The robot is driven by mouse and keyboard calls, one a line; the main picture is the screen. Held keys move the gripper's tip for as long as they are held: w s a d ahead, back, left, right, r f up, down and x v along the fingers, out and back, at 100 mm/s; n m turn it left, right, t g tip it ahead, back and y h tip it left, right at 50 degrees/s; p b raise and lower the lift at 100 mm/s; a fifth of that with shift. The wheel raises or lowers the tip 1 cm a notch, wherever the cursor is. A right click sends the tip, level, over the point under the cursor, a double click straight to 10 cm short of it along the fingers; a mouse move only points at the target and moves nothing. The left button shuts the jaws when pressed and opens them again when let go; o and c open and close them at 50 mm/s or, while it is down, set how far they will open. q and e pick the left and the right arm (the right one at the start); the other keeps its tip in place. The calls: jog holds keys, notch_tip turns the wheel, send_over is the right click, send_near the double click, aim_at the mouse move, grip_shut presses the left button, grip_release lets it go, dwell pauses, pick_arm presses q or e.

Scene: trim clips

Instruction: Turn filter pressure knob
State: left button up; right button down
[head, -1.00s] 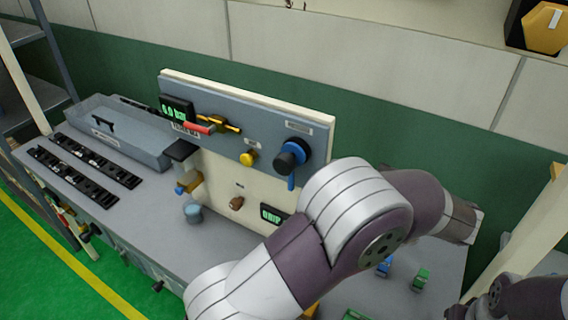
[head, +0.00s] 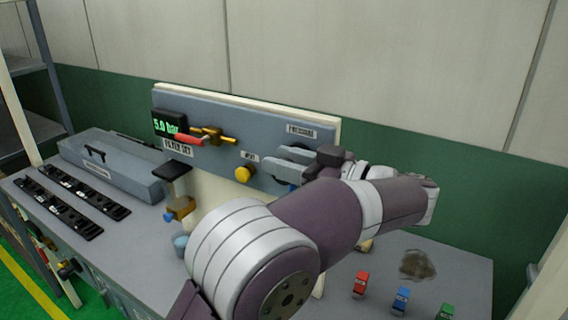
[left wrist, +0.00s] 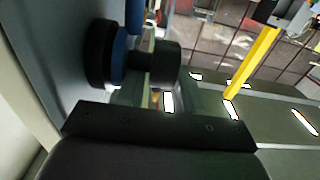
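The pressure knob, black on a blue base, sits on the upright panel (head: 220,135) under the label PRESSURE (head: 300,132). In the head view it is mostly hidden behind my left gripper (head: 284,161), with only a bit of blue showing below the fingers. In the left wrist view the knob (left wrist: 155,62) shows side-on, left of centre, above the dark gripper body. My left gripper's pale fingers are at the knob with a gap between them. I cannot tell whether they touch it. The green display (head: 168,123) appears to read 5.0 bar. My right gripper is not in view.
A red-handled brass valve (head: 207,137) and a yellow button (head: 243,174) sit left of the knob. Red (head: 361,283), blue (head: 401,299) and green (head: 446,312) clips stand at right.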

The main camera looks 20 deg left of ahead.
pick_arm(q)
jog(key=shift+a, duration=0.1)
grip_shut()
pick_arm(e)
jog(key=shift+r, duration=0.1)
